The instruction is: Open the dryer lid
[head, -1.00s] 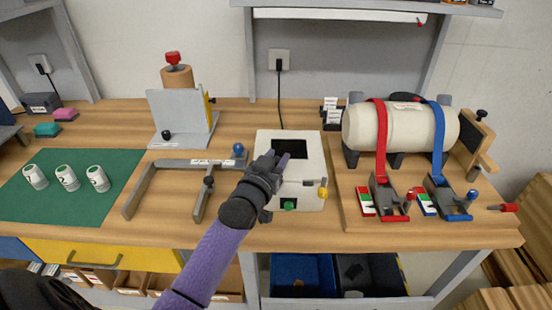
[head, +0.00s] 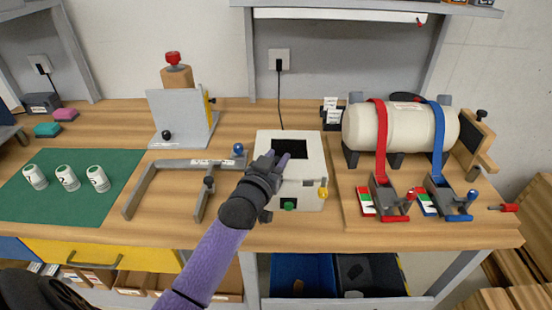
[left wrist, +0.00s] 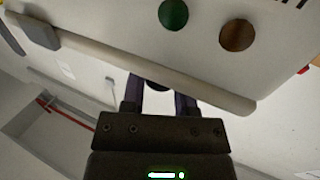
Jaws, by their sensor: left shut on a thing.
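The dryer is a white box (head: 304,196) in the middle of the bench, with a dark window in its top, a green button in front and a yellow knob at the right. Its lid (head: 310,142) looks flat and down. My left gripper (head: 277,160) is over the left front of the lid, shut on a part of it that its fingers largely hide. In the left wrist view the fingers (left wrist: 160,100) reach past a pale edge, with a dark round part between them. The dryer front with its green button (left wrist: 173,14) shows above. My right gripper is not in view.
A grey bracket (head: 150,178) lies left of the dryer. A cream cylinder with red and blue straps (head: 400,128) stands on a board at the right. Several white cans (head: 67,178) stand on a green mat (head: 95,208) at the left. A black cable (head: 279,95) hangs behind the dryer.

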